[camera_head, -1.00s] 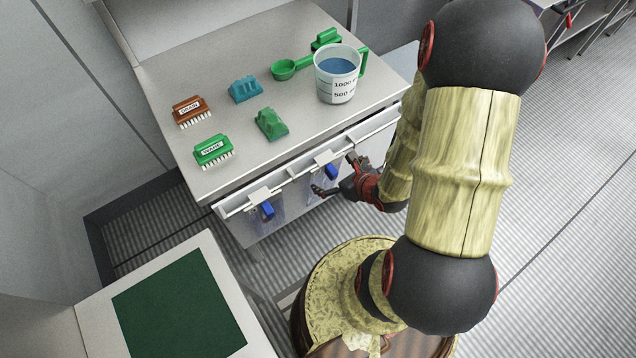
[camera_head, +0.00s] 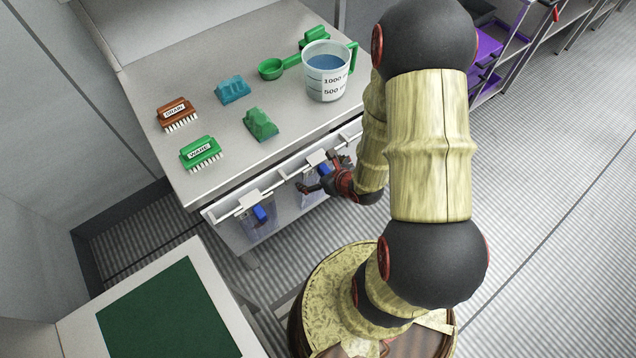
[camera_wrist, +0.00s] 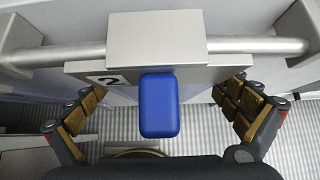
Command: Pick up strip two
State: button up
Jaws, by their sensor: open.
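Strip two hangs from the rail on the table's front. In the wrist view its grey top plate (camera_wrist: 156,38) hooks over the bar, a "2" shows at the left of its plate, and its blue grip (camera_wrist: 158,105) sticks out toward me. My gripper (camera_wrist: 160,112) is open, with one padded finger on each side of the blue grip, apart from it. In the head view my gripper (camera_head: 328,172) is at the rail in front of strip two, partly covering it. Another strip with a blue grip (camera_head: 260,213) hangs to the left on the same rail.
The white rail (camera_head: 290,178) runs along the table's front edge. On the table (camera_head: 215,107) stand a brown brush (camera_head: 176,113), a green brush (camera_head: 201,153), blue and green blocks, a green scoop (camera_head: 271,69) and a measuring jug (camera_head: 327,72). A green mat (camera_head: 168,312) lies on the nearer surface.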

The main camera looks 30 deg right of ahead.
jog(key=shift+c, duration=0.8)
jog(key=c, duration=1.3)
jog(key=shift+r, duration=0.1)
jog(key=shift+c, duration=0.2)
